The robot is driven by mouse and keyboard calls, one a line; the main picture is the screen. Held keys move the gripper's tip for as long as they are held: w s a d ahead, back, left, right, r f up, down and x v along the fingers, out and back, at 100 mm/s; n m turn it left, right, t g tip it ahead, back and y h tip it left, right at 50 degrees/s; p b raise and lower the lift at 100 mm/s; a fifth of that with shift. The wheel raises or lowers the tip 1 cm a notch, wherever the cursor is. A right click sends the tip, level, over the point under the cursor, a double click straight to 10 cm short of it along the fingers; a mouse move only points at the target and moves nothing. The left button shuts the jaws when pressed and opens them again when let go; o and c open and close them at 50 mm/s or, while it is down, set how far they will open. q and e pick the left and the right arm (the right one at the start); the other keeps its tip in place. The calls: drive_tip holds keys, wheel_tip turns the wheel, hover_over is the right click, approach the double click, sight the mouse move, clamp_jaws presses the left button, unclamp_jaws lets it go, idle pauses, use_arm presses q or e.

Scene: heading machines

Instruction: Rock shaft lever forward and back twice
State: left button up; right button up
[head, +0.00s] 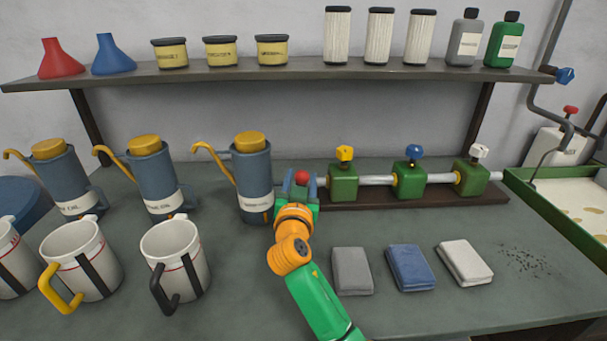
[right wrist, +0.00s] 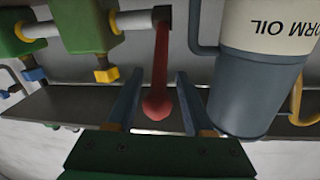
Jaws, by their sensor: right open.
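The shaft lever has a red knob (head: 302,177) at the left end of the grey shaft (head: 376,180). In the right wrist view the red lever (right wrist: 160,75) hangs from the shaft end, its rounded knob low between the fingers. My right gripper (head: 300,185) is open, with one blue finger on each side of the knob. In the right wrist view the right gripper (right wrist: 158,105) shows gaps on both sides of the lever. Green valve blocks (head: 343,182) sit along the shaft on a brown board. My left gripper is not in view.
A blue-grey oil can (head: 252,190) stands close to the left of the lever, with more cans further left. White mugs (head: 175,262) stand in front of them. Folded cloths (head: 410,267) lie right of my arm. A green-rimmed tray (head: 560,222) is at the right.

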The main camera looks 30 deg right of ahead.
drive_tip(key=x, duration=0.3)
drive_tip(key=shift+d+f, duration=0.1)
drive_tip(key=shift+d, duration=0.1)
drive_tip(key=shift+w+d, duration=0.1)
drive_tip(key=shift+w, duration=0.3)
clamp_jaws()
idle(0.8)
